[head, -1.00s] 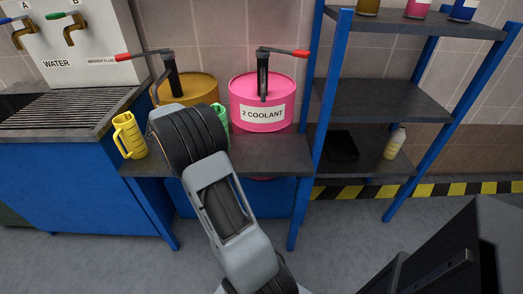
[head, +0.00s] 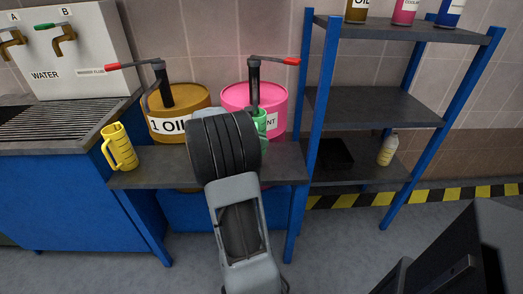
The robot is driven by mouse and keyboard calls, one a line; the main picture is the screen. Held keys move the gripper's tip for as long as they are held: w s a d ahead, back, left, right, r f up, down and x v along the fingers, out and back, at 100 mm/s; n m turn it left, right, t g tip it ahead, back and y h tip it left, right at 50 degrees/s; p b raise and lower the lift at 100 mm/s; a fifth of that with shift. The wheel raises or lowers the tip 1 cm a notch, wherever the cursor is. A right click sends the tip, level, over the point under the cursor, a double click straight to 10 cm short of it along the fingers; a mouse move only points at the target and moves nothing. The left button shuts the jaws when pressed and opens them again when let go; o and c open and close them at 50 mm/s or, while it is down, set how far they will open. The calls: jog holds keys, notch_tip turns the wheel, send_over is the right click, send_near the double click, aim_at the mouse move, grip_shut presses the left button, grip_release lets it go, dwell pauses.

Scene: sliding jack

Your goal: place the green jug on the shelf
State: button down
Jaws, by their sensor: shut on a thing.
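The green jug (head: 261,123) shows only in part, as a strip past the right side of my dark arm link, in front of the pink coolant drum. My gripper's fingers are hidden behind my arm; the jug keeps its place at the arm's end as the arm moves, so it is held. The shelf rack (head: 375,105) with blue posts and dark boards stands to the right of the jug. Its middle board looks empty. I cannot tell how high the jug is above the bench.
A yellow jug (head: 119,147) stands on the dark bench (head: 160,172) at left. Behind are the orange oil drum (head: 190,97) and pink coolant drum (head: 275,92) with pumps.

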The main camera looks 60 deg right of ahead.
jog(key=shift+s+f+b, duration=0.1)
jog(key=shift+f+b, duration=0.5)
jog(key=shift+f, duration=1.3)
jog(key=c, duration=1.1)
grip_release()
